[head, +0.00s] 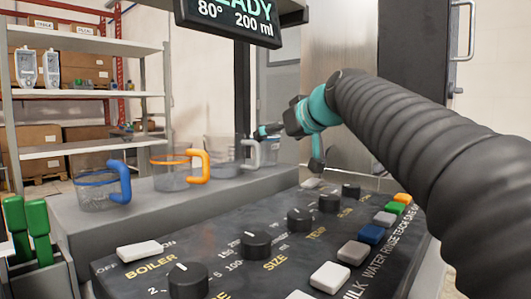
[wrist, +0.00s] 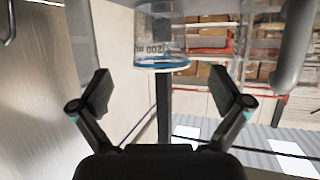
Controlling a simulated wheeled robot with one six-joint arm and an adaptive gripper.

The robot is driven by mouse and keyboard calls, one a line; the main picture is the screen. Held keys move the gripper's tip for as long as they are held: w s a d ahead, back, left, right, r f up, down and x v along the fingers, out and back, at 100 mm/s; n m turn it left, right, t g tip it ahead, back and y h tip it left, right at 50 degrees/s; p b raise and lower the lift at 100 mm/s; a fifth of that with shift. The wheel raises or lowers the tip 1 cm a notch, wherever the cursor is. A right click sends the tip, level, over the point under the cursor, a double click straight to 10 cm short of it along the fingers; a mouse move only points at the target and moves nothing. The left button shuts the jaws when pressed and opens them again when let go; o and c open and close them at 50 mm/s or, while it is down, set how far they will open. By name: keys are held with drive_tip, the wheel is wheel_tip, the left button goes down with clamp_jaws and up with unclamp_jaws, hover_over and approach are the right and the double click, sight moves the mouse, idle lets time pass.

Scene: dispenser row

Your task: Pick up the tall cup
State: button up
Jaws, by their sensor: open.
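A thick grey bar, like the handle (wrist: 293,40), is at upper right.
A cup with an orange handle (head: 172,170) and a cup with a blue handle (head: 97,190) stand on the same ledge (head: 150,208). A panel with knobs and buttons (head: 225,255) lies in front. A sign (head: 228,17) hangs above. Green-handled tools (head: 35,230) are at left.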

sight(273, 138)
drive_tip(key=shift+p+x, duration=0.35)
drive_tip(key=shift+x, duration=2.3)
drive_tip(key=c, duration=1)
